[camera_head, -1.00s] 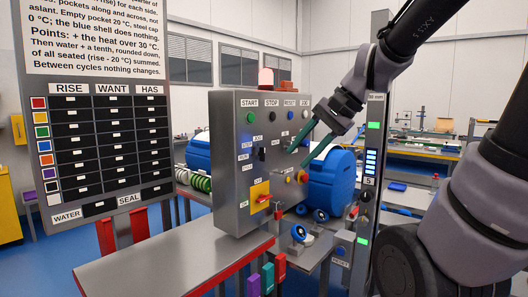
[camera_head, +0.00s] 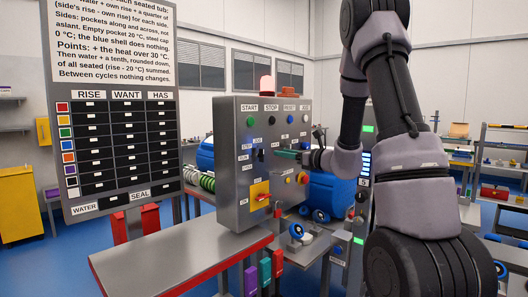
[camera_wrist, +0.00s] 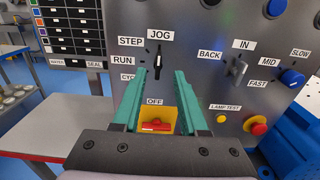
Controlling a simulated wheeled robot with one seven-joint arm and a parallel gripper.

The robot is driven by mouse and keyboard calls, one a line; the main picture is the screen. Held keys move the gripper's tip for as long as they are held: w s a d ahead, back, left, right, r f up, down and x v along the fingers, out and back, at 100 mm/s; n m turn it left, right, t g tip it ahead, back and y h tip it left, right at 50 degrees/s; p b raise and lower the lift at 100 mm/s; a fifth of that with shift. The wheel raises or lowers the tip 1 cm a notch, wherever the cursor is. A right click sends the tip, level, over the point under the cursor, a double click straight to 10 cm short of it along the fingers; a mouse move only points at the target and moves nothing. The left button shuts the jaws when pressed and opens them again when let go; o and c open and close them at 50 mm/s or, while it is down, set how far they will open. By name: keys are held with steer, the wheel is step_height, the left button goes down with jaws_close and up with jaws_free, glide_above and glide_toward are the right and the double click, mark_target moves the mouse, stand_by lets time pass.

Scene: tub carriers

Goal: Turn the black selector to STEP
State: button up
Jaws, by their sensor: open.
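The black selector (camera_wrist: 157,64) is on the grey control panel in the wrist view, with labels STEP (camera_wrist: 131,41), JOG (camera_wrist: 160,34), RUN and CYC around its left and top. Its bar stands nearly upright, with its upper end toward JOG. In the head view the selector (camera_head: 261,154) is small on the panel's front. My gripper (camera_wrist: 160,74) is open, its two teal fingers apart on either side of the selector's lower part in the picture. Nothing is between them that they touch visibly; the remaining depth to the knob is unclear. The gripper (camera_head: 279,153) also shows in the head view.
The grey panel (camera_head: 231,207) also carries a red switch on a yellow plate (camera_wrist: 171,115) below the selector, a grey lever (camera_wrist: 237,71) to its right, a blue knob (camera_wrist: 291,78) and a red button (camera_wrist: 256,126). A red-edged bench (camera_head: 180,252) stands in front.

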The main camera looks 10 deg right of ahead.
mark_target(261, 155)
steer(key=x, duration=0.9)
steer(key=shift+w+a, duration=0.15)
steer(key=shift+a, duration=0.05)
jaws_close()
